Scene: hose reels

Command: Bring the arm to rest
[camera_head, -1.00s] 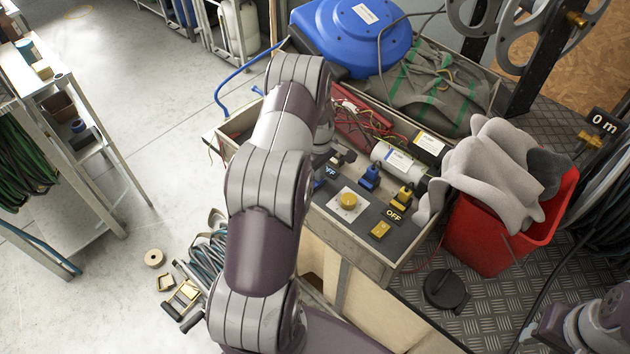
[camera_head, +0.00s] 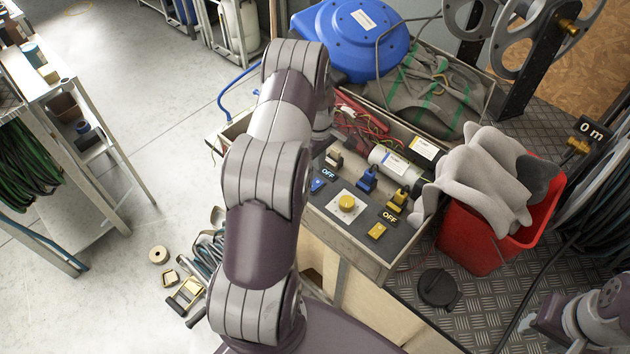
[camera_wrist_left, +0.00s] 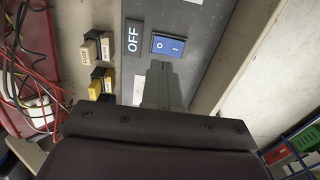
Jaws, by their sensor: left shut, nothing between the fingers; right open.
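My left arm (camera_head: 262,200) reaches up across the head view and hides its own gripper there. In the left wrist view my left gripper (camera_wrist_left: 162,72) is shut and empty. Its fingertips appear just below a blue rocker switch marked O and I (camera_wrist_left: 167,45), beside an OFF label (camera_wrist_left: 132,38); whether they touch the switch is unclear. The blue switch also shows in the head view (camera_head: 318,185), left of a yellow knob (camera_head: 347,203) on the grey control panel. My right gripper (camera_head: 540,326) is at the lower right edge, partly seen and empty.
A red bucket (camera_head: 478,236) with grey cloth (camera_head: 490,180) stands right of the panel. A black round lid (camera_head: 438,289) lies on the tread plate. A blue reel (camera_head: 352,38) and red wires (camera_head: 362,130) are behind the panel.

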